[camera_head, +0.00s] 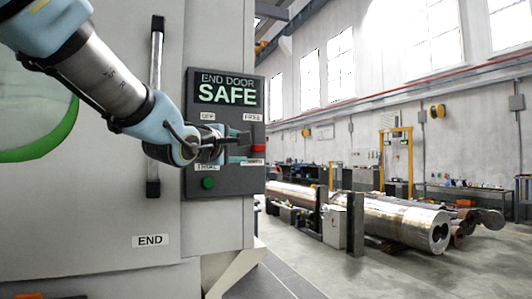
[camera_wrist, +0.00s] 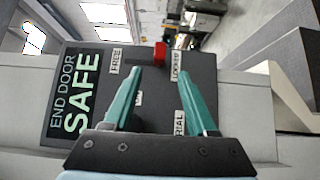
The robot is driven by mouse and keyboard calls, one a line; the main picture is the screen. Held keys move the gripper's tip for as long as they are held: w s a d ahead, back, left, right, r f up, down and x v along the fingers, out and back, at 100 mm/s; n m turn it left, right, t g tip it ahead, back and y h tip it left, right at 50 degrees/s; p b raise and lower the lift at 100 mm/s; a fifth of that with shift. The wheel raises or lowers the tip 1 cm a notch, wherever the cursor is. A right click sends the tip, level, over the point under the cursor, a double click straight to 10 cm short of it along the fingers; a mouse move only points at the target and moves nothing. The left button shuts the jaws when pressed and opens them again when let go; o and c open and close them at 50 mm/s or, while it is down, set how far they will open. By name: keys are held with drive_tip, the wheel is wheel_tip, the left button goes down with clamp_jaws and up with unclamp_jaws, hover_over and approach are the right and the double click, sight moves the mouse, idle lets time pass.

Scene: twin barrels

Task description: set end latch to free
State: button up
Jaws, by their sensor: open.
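The dark panel (camera_head: 222,182) reads "END DOOR SAFE". The red latch block (camera_head: 258,148) is at its right side, between the FREE label (camera_head: 253,116) and the LOCKED label (camera_head: 252,162), nearer LOCKED. In the wrist view the red block (camera_wrist: 160,53) stands just beyond the fingertips, with FREE (camera_wrist: 115,60) on the left and LOCKED (camera_wrist: 177,66) on the right. My gripper (camera_wrist: 159,78) is open and empty, its teal fingers pointing at the panel with the block roughly in line with the gap. It also shows in the head view (camera_head: 243,146), partly hiding the panel's middle.
A green button (camera_head: 208,183) is at the panel's lower left. A vertical bar handle (camera_head: 155,100) stands left of the panel. The OFF label (camera_head: 208,117) and a TRIAL label (camera_wrist: 179,122) mark another control, mostly hidden. Metal barrels (camera_head: 395,222) lie on the floor behind.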

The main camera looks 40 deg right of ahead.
sight(255, 148)
drive_tip(key=x, duration=1)
drive_tip(key=shift+d+r, duration=0.15)
drive_tip(key=shift+d, duration=0.1)
drive_tip(key=shift+w+d+p, duration=0.3)
drive_tip(key=shift+w+d, duration=0.05)
drive_tip(key=shift+d, duration=0.2)
drive_tip(key=shift+c, duration=0.3)
clamp_jaws()
idle(0.3)
